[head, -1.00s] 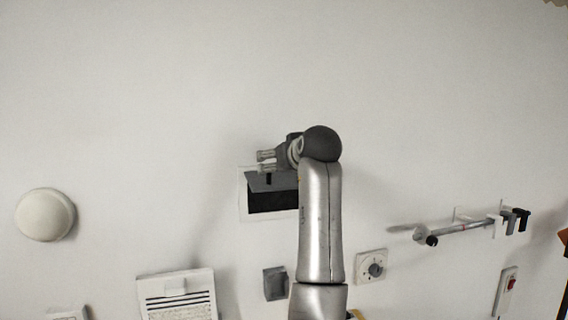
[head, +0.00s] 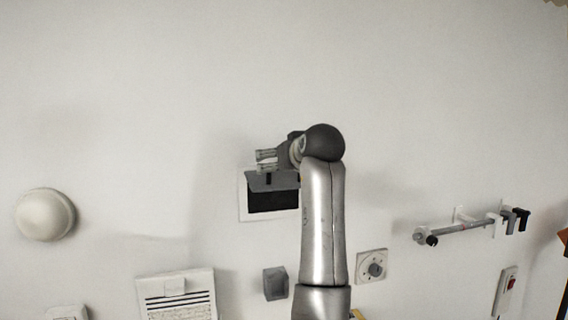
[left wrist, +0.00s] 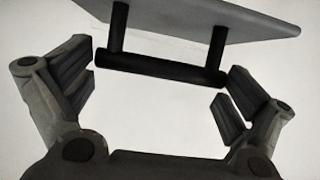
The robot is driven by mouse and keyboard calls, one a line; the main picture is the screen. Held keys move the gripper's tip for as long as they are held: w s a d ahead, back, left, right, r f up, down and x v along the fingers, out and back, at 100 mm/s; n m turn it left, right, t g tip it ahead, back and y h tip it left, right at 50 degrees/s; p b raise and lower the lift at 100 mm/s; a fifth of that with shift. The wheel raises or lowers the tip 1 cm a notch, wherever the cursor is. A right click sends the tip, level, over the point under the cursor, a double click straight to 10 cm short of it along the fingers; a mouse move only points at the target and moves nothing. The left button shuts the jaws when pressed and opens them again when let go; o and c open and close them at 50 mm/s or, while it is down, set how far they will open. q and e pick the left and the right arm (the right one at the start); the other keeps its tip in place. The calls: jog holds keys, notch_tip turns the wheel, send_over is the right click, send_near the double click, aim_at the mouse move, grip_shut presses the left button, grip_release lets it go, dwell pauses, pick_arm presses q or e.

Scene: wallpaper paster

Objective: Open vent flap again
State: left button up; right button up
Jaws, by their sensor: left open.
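The vent flap (head: 272,180) is a grey panel on the wall, tilted outward above a dark opening (head: 272,201) in a white frame (head: 243,206). In the left wrist view the flap (left wrist: 215,18) shows as a grey plate with a black bar handle (left wrist: 158,69) on two posts. My left gripper (head: 263,161) is just above the flap in the head view. In the left wrist view my left gripper (left wrist: 158,92) has its fingers apart, one on each side of the bar, and grips nothing. My right gripper is out of view.
A round white lamp (head: 46,214) is at the left. Below are a white louvred panel (head: 178,295), a grey box (head: 276,284) and a dial (head: 372,266). A rod on brackets (head: 470,229) and a red switch (head: 508,283) are at the right. The upper wall is clear.

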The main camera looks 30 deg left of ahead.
pick_arm(q)
jog(key=v, duration=1.1)
jog(key=shift+d, duration=0.15)
